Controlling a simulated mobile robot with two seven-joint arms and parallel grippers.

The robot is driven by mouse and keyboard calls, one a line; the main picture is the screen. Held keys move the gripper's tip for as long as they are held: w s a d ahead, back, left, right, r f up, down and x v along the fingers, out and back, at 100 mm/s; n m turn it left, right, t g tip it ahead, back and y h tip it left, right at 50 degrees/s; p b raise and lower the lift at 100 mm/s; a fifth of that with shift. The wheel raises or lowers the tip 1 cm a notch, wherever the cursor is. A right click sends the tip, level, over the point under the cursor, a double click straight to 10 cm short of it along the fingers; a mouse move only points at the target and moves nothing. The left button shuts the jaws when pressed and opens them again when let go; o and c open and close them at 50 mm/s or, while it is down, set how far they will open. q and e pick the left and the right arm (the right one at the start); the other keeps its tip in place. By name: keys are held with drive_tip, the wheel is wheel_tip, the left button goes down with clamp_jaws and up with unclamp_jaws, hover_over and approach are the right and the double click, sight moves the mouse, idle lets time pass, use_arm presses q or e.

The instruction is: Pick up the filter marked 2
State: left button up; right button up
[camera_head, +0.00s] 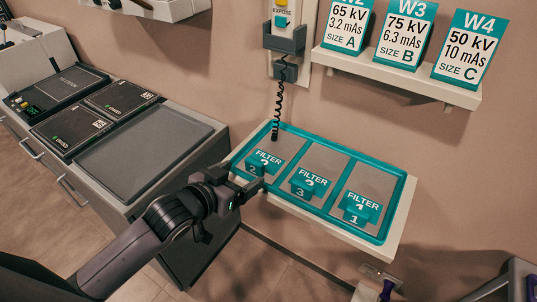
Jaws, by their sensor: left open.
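The filter marked 2 (263,163) is a teal piece lying in the left compartment of a teal-rimmed tray (377,240). The filter marked 3 (307,184) lies in the middle compartment. The filter marked 1 (359,208) lies in the right compartment. My left gripper (256,182) is open and empty at the tray's front left edge, close to the filter marked 2 and in front of it in the picture. I cannot tell the exact gap between them. My right gripper is not in view.
A grey counter (147,152) with dark flat panels (121,98) stands at the left. A coiled cord (279,108) hangs from a wall-mounted control box (284,40) to the tray's back left. A shelf (398,76) with teal cards W3 (405,35) and W4 (466,48) is above.

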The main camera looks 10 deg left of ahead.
sight(253, 166)
use_arm(q)
drive_tip(key=shift+a+x, duration=0.2)
drive_tip(key=shift+x, duration=3.3)
drive_tip(key=shift+w, duration=0.1)
drive_tip(key=shift+r, duration=0.1)
drive_tip(key=c, duration=1.1)
